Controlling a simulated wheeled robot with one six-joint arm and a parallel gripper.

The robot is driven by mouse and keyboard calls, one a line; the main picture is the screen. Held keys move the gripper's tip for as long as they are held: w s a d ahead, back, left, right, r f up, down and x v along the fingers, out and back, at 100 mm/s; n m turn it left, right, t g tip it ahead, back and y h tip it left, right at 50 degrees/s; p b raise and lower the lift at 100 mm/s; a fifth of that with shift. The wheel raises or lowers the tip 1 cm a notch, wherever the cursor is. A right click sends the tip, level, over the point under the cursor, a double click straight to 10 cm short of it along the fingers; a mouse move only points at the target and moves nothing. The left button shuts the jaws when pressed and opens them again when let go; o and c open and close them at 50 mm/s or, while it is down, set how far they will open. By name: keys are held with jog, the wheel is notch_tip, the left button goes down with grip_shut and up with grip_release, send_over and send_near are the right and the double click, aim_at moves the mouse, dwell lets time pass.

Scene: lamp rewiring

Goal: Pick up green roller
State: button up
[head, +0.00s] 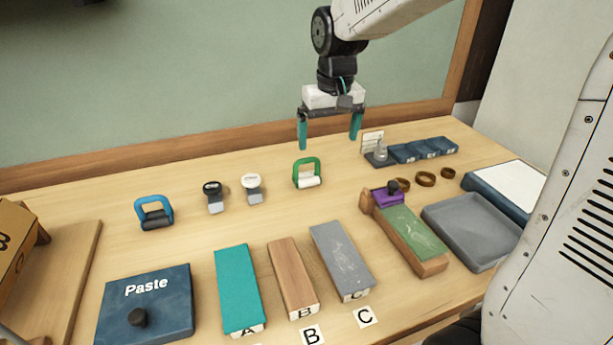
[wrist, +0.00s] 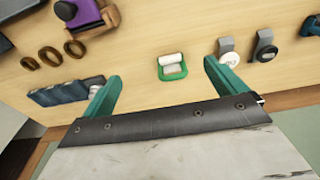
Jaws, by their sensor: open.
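The green roller (head: 306,174) stands on the table near its back edge, with a green frame handle and a white roll. It also shows in the wrist view (wrist: 172,67), beyond the fingertips and between them, a little right of the middle. My gripper (head: 328,145) is open and empty, above the table behind the roller and slightly to its right in the head view. Its teal fingers also show in the wrist view (wrist: 160,75), apart from the roller.
A blue roller (head: 154,213) and two stampers (head: 213,196), (head: 252,188) stand left of the green roller. To the right are blue blocks (head: 423,150), brown rings (head: 425,179) and a purple tool (head: 388,196). Colored boards (head: 238,290) lie in front. Table around the roller is clear.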

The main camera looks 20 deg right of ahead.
send_over(307, 158)
jog(key=s, duration=0.1)
notch_tip(307, 158, down, 6)
jog(key=f, duration=0.5)
jog(key=w+f, duration=0.1)
jog(key=f, duration=0.1)
jog(key=shift+w+f, duration=0.1)
jog(key=shift+f, duration=0.1)
jog(key=c, duration=1.1)
